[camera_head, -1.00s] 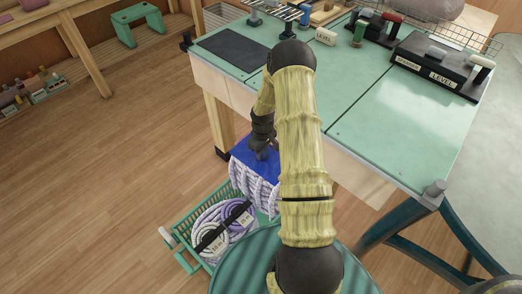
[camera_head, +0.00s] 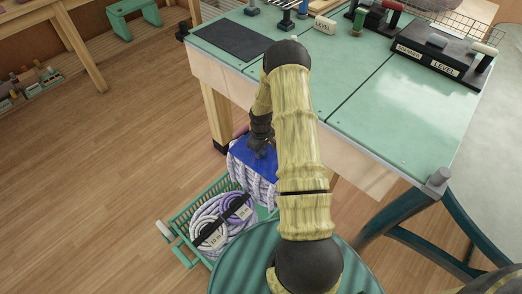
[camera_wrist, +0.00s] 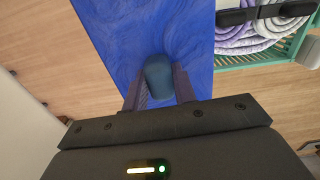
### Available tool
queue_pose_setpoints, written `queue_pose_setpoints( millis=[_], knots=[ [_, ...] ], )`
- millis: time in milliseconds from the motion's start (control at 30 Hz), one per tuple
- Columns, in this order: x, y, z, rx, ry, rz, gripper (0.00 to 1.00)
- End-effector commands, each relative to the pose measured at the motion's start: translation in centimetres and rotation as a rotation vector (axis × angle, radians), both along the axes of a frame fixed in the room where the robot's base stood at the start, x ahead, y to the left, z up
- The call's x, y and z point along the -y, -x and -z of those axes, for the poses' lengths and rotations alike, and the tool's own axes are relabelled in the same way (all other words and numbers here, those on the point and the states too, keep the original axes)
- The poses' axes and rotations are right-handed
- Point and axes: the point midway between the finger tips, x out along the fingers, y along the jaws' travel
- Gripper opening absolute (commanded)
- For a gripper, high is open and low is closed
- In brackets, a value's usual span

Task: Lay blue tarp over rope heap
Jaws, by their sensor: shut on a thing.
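The blue tarp (camera_head: 250,147) hangs below my gripper in the head view, its blue face up. A pale grey-lavender ribbed face (camera_head: 256,182) shows below it. In the wrist view the tarp (camera_wrist: 115,40) spreads flat behind my fingers. My gripper (camera_wrist: 158,90) is shut on a rounded dark blue-grey grip that stands against the tarp. The rope heap (camera_head: 222,217) is white and lavender coils crossed by a black strap, in a green crate (camera_head: 180,222). The coils are uncovered and lie just lower left of the tarp. Rope also shows at the wrist view's upper right (camera_wrist: 240,38).
A green-topped workbench (camera_head: 400,130) stands above and right of the tarp. Its wooden leg (camera_head: 217,117) is close behind it. A ridged green round surface (camera_head: 235,265) lies below, right of the crate. Wooden floor (camera_head: 80,190) is free at left.

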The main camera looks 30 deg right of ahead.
Motion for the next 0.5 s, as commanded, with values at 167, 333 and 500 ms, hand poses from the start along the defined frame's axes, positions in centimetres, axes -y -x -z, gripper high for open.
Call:
queue_pose_setpoints(
  millis=[167,333,500],
  knots=[
    [0.06,0.01,0.23,0.0,0.0,0.001,0.0],
    [0.07,0.0,0.43,0.0,0.0,0.001,0.0],
    [0.07,0.01,0.64,0.0,0.0,0.001,0.0]
  ],
)
